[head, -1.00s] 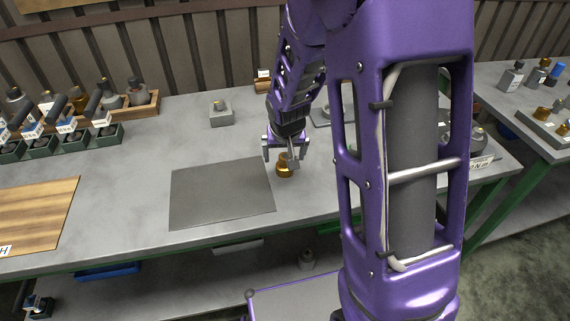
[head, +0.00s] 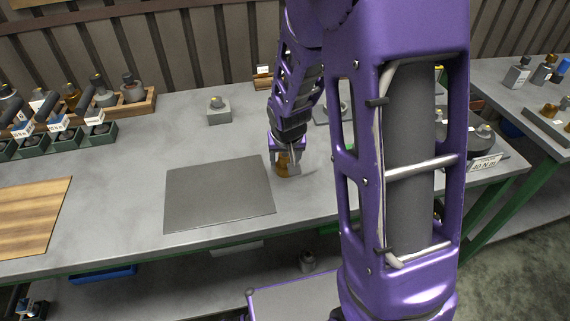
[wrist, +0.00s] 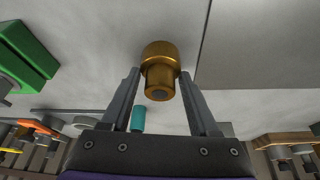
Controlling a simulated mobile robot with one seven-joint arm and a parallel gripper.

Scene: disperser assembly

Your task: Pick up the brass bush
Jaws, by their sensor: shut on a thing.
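The brass bush (head: 283,170) stands on the grey table just right of the grey mat in the head view. It also shows in the wrist view (wrist: 159,68) as a gold stepped cylinder, with its wider flange at the top of the picture. My gripper (head: 284,168) is around the bush, with one finger on each side of it. In the wrist view my gripper (wrist: 158,80) has its fingertips against the narrower part of the bush. My gripper is shut on it. I cannot tell any gap between bush and table.
The grey mat (head: 218,193) lies left of the bush, and a wooden board (head: 30,214) lies farther left. A grey block (head: 219,112) stands behind the mat. Green bins (head: 70,140) line the left side. A teal cylinder (wrist: 138,119) and a green block (wrist: 28,45) show in the wrist view.

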